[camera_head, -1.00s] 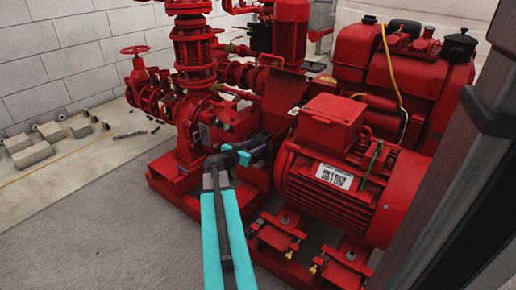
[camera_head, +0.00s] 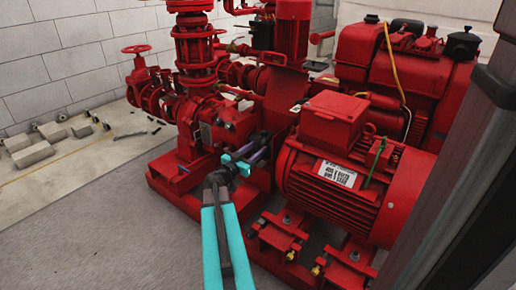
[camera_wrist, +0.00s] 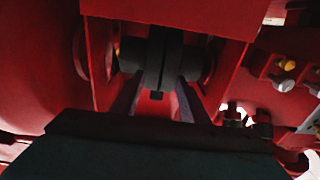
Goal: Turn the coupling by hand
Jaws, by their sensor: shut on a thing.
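The coupling (camera_wrist: 158,62) is a dark grey, disc-like piece on the shaft between the pump and the motor, seen in the wrist view under a red guard. My gripper (camera_wrist: 158,98) reaches up from below, with its two dark fingers on either side of the coupling's lower part, closed on it. In the head view my gripper (camera_head: 262,152) is between the red pump (camera_head: 218,125) and the red motor (camera_head: 345,180). The coupling is mostly hidden there by the guard and my gripper.
The red guard (camera_wrist: 170,20) overhangs the coupling closely. Bolts (camera_wrist: 285,75) stick out at right in the wrist view. The red baseplate (camera_head: 172,185) lies under the pump. Grey floor (camera_head: 110,245) is free at the left front; blocks (camera_head: 33,153) lie by the wall.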

